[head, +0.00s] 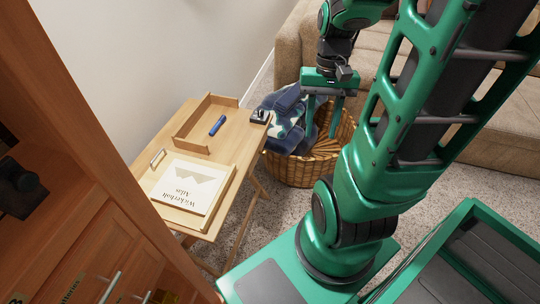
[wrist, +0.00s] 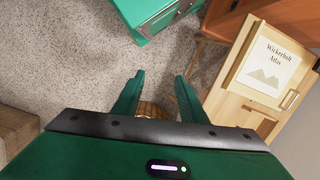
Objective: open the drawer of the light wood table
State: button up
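The light wood table (head: 240,146) stands against the wall, left of centre in the head view; it also shows at the right of the wrist view (wrist: 217,104). A pale bar handle (head: 157,158) shows at its wall side beside the book, and in the wrist view (wrist: 289,100). I cannot make out a drawer front or a drawer gap. My gripper (head: 321,136) is open and empty, pointing down above the wicker basket, to the right of the table and apart from it. Its two fingers (wrist: 159,78) are spread in the wrist view.
A Wickerholt Atlas book (head: 188,188), a low-walled wooden tray (head: 192,122), a blue cylinder (head: 217,125) and a small dark item (head: 260,117) are on the table. A wicker basket (head: 290,172) with blue cloth, a sofa (head: 290,50) and a brown cabinet (head: 90,150) stand around it.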

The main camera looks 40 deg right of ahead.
jog(key=w+d+f+m+t+y, duration=0.2)
jog(key=w+f+m+t+y, duration=0.25)
jog(key=f, duration=0.65)
jog(key=w+d+f+m+t+y, duration=0.2)
jog(key=w+d+f+m+t, duration=0.15)
jog(key=f+m+t, duration=0.5)
jog(key=w+d+f+m+t+y, duration=0.25)
jog(key=w+f+m, duration=0.2)
jog(key=f, duration=0.75)
jog(key=x, duration=1.2)
jog(key=shift+r, duration=0.15)
jog(key=shift+t, duration=0.25)
grip_shut()
jog(key=shift+d, duration=0.1)
